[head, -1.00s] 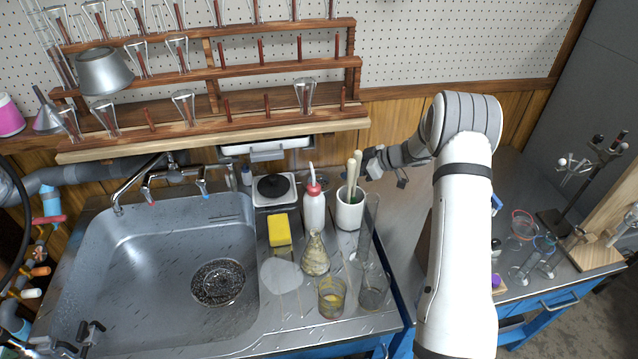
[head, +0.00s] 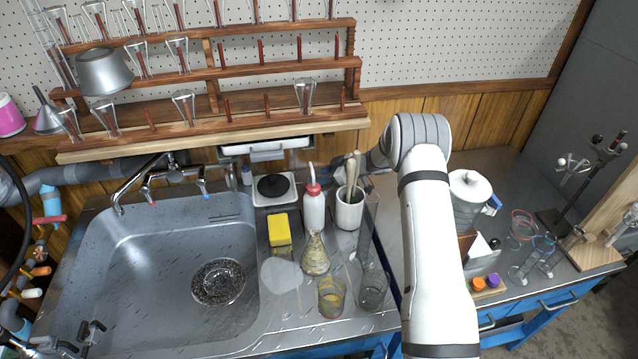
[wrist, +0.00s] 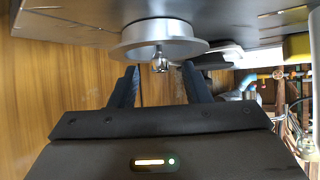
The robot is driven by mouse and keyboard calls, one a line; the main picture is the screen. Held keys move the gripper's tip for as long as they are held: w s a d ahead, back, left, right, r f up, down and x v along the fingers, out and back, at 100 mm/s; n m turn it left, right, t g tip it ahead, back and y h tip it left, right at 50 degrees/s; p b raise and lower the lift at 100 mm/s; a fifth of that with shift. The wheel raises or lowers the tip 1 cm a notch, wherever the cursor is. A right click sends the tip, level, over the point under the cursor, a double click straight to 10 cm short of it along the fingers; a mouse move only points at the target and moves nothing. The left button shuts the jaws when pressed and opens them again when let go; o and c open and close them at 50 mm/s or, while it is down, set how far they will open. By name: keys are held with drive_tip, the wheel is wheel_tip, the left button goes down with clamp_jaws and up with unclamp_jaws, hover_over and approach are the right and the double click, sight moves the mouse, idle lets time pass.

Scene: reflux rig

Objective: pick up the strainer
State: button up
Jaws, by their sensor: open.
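The strainer (wrist: 150,44) shows in the wrist view as a pale metal disc with a wide rim and a small knob. The view looks upside down, with the steel counter at the top, so the strainer seems to sit on the counter near the wooden wall. My gripper (wrist: 160,70) is open and empty. Its two dark fingers are spread on either side of the knob, just short of the disc; contact cannot be told. In the head view I cannot make out the strainer, and my gripper is mostly hidden behind the pestle pot (head: 348,212).
Close by stand a red-capped wash bottle (head: 314,210), a scale (head: 288,180), a flask (head: 316,258) and a tall glass cylinder (head: 371,285). A yellow sponge (head: 279,230) lies by the sink (head: 120,270). A shelf (head: 240,128) overhangs the counter's back.

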drive_tip(key=shift+c, duration=0.3)
clamp_jaws()
drive_tip(key=shift+r, duration=0.1)
